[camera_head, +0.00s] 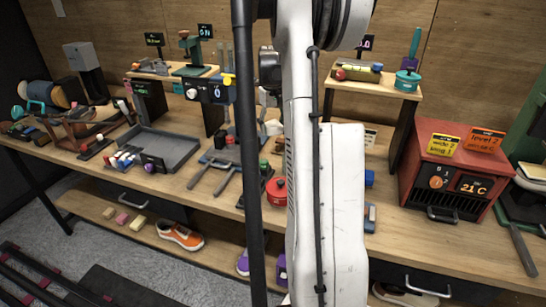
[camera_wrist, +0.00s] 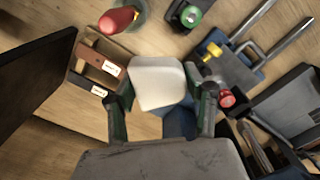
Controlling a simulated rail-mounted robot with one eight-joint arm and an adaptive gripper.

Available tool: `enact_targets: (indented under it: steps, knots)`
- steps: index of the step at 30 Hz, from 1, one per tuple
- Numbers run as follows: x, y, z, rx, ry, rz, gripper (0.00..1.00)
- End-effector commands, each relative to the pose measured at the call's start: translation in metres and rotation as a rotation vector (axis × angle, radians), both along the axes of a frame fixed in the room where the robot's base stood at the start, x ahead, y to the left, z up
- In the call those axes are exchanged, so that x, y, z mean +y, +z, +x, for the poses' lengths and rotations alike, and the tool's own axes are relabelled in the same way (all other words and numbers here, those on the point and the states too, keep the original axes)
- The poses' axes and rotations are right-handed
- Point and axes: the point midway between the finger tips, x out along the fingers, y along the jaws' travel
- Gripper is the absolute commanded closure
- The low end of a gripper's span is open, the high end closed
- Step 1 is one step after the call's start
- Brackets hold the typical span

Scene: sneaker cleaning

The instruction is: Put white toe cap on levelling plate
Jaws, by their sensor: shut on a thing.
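The white toe cap (camera_wrist: 158,82) is a pale, rounded block in the wrist view. My gripper (camera_wrist: 160,98) is shut on it, with a dark green finger on each side. The cap is held above the wooden bench. A blue plate-like fixture (camera_wrist: 241,74) with grey rods and yellow and red knobs lies to the right of the cap; I cannot tell whether it is the levelling plate. In the head view my arm hides much of the middle of the bench, and the grip is not clear there.
A red bottle-like thing (camera_wrist: 118,20) and a green-topped dark holder (camera_wrist: 190,15) stand beyond the cap. In the head view, a grey tray (camera_head: 160,150) lies left and a red oven (camera_head: 456,172) stands right.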

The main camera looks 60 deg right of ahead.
Motion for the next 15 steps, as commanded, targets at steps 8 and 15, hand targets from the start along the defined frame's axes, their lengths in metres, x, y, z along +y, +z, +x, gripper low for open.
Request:
enact_targets:
  steps: [8,15]
  knots:
    - [0.000,-0.064,0.001,0.000,0.000,0.000,0.80]
    - [0.001,-0.093,0.000,0.000,0.000,0.000,0.80]
